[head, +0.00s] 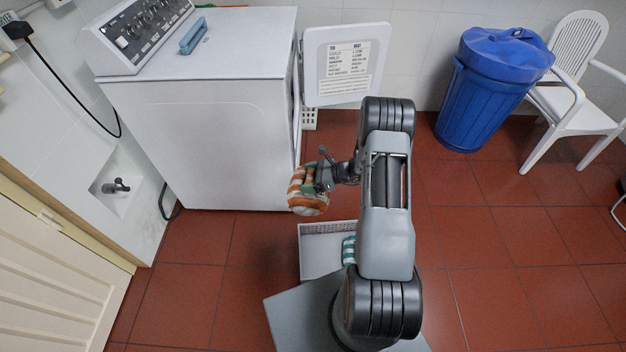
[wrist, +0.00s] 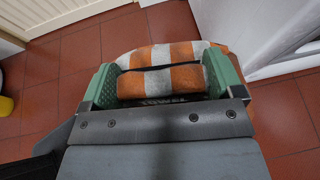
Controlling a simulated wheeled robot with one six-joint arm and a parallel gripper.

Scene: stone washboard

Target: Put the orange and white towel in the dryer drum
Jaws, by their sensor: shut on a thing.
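The orange and white towel (head: 308,190) is a thick rolled bundle held in my gripper (head: 322,178), above the floor beside the dryer's front. In the wrist view the towel (wrist: 165,70) fills the space between the two green fingers of my gripper (wrist: 160,82), which are shut on it. The white dryer (head: 205,120) stands at the left in the head view, and part of it shows at the right of the wrist view. Its door (head: 345,62) is open and swung outward. The drum opening faces right, seen nearly edge-on, so its inside is hidden.
A white basket (head: 312,262) on the floor below holds a green and white cloth (head: 349,250). A blue lidded bin (head: 485,90) and a white chair (head: 570,95) stand at the back right. A blue-handled item (head: 193,36) lies on the dryer top.

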